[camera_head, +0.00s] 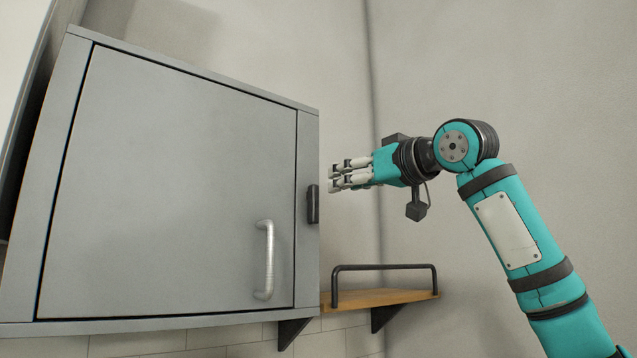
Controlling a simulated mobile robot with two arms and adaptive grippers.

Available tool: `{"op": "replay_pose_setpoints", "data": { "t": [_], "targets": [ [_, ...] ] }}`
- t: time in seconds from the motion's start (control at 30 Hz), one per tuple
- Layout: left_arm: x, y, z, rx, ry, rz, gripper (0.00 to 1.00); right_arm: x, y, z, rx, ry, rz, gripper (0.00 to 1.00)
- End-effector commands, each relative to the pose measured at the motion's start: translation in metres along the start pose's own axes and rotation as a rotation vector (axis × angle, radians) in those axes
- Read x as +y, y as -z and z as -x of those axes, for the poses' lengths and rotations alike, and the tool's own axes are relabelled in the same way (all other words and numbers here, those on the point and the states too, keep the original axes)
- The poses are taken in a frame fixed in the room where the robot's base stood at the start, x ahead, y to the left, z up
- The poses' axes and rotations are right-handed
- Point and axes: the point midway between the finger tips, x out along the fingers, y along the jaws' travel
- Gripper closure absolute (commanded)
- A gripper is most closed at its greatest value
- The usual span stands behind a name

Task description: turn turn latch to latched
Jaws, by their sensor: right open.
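A grey wall cabinet (180,190) with a shut door fills the left half of the head view. The turn latch (313,204) is a dark upright piece on the cabinet's right frame, just beside the door edge. A silver door handle (265,260) is lower and to its left. My right gripper (335,177) comes in from the right, fingers pointing left. It is open and empty, a little to the right of the latch in the picture. Whether it touches the cabinet is not clear; a gap shows between it and the latch. My left gripper is not in view.
A wooden shelf (388,298) with a black rail (385,267) and dark brackets is on the wall below my right gripper. The plain wall behind and to the right is clear. White tiles show under the cabinet.

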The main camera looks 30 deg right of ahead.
Motion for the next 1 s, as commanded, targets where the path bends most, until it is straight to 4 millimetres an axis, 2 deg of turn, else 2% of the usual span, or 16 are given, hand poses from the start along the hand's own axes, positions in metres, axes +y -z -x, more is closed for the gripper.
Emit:
{"op": "replay_pose_setpoints", "data": {
  "t": [0.03, 0.2, 0.4, 0.6, 0.87, 1.0],
  "targets": [
    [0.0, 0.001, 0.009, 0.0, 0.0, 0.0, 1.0, 0.0, 0.003, -0.013, -0.005, 0.0, 0.001, 0.6],
    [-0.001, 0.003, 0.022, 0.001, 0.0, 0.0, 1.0, -0.001, 0.003, -0.049, -0.005, 0.001, 0.001, 0.6],
    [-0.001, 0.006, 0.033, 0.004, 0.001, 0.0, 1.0, -0.001, 0.002, -0.078, -0.003, 0.001, 0.001, 0.6],
    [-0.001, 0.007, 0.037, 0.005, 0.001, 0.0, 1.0, -0.001, 0.0, -0.09, 0.0, 0.001, 0.001, 0.6],
    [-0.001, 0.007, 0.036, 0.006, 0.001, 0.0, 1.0, -0.001, 0.0, -0.091, 0.0, 0.001, 0.001, 0.6],
    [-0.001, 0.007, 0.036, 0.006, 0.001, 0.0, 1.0, -0.001, 0.0, -0.091, 0.0, 0.001, 0.001, 0.78]
  ]
}}
